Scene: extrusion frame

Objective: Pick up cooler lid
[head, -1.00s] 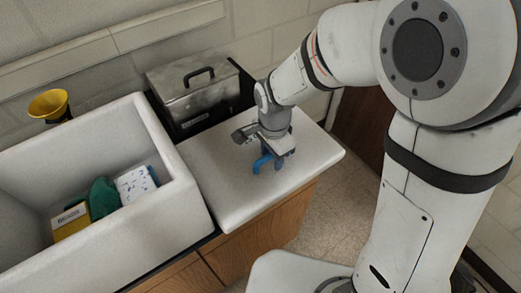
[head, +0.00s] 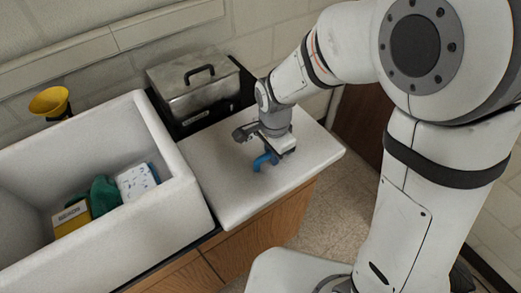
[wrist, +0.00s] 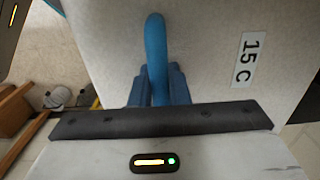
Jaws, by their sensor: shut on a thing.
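The cooler lid (head: 222,186) is a pale speckled slab lying flat on top of the wooden cabinet, right of the open cooler. Its blue handle (head: 258,164) stands up from the top face. My gripper (head: 268,155) points down over the lid and is shut on the handle. In the wrist view the blue handle (wrist: 155,45) runs between the two blue fingers of my gripper (wrist: 159,86). A "15 C" label (wrist: 245,60) shows on the lid (wrist: 205,35) there. The lid's underside is hidden.
The open white cooler (head: 172,165) stands at left with a yellow box (head: 71,219), a green item (head: 104,194) and a white-blue pack (head: 138,182) inside. A metal box (head: 190,92) with a black handle stands behind the lid. A yellow funnel (head: 48,102) is at far left.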

